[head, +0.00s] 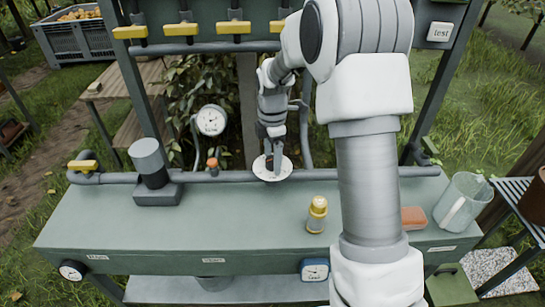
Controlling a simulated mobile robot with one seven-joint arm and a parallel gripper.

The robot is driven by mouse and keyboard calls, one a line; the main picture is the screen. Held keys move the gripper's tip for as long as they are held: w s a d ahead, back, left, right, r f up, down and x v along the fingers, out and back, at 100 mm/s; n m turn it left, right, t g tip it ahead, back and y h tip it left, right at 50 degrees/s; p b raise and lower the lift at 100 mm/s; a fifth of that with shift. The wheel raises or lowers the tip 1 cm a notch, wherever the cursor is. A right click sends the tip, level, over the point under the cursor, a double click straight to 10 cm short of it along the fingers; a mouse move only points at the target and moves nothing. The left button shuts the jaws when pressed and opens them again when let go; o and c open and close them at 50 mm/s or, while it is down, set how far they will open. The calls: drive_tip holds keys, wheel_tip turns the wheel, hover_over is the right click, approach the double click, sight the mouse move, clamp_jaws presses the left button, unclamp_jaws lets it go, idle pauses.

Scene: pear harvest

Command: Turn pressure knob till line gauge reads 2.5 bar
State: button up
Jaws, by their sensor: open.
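A round white gauge (211,120) with a dark needle and a small label stands on a stem behind the bench, left of the middle. Its reading is too small to make out. A white disc (285,171) sits on the grey pipe at the back of the bench. A dark knob-like part (268,163) shows at its middle, mostly hidden by my gripper. My gripper (273,158) points down over this disc, with its fingers at the dark part. It is open; I cannot tell whether the fingers touch the knob.
The pipe (230,176) runs along the bench's back edge, with a yellow-handled valve (83,166) at left and a small orange cap (212,163).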

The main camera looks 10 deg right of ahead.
drive_tip(key=shift+c, duration=0.2)
clamp_jaws()
